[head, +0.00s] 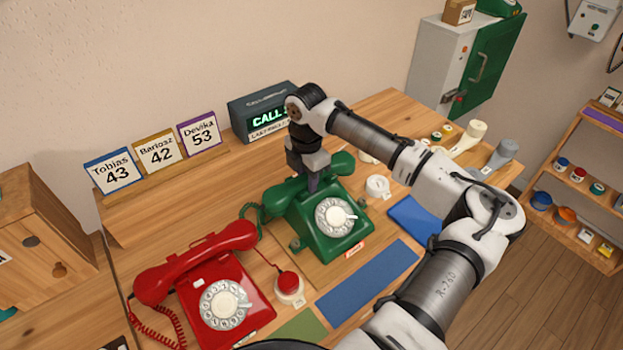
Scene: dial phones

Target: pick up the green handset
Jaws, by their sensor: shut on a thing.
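The green phone (303,222) with a white dial stands on the wooden desk, right of the red phone. Its green handset (342,162) lies across the top of the phone, at or just above the cradle; I cannot tell which. My gripper (313,184) points down and is shut on the middle of the green handset. The gripper hides that middle part, and one rounded end shows on each side. The coiled green cord (247,212) runs off to the left.
The red phone (228,280) with its own handset (195,258) stands front left. A red button (289,284) sits between the phones. Name cards (157,149) and a lit call display (265,112) stand behind. Blue mats (368,280) lie on the right.

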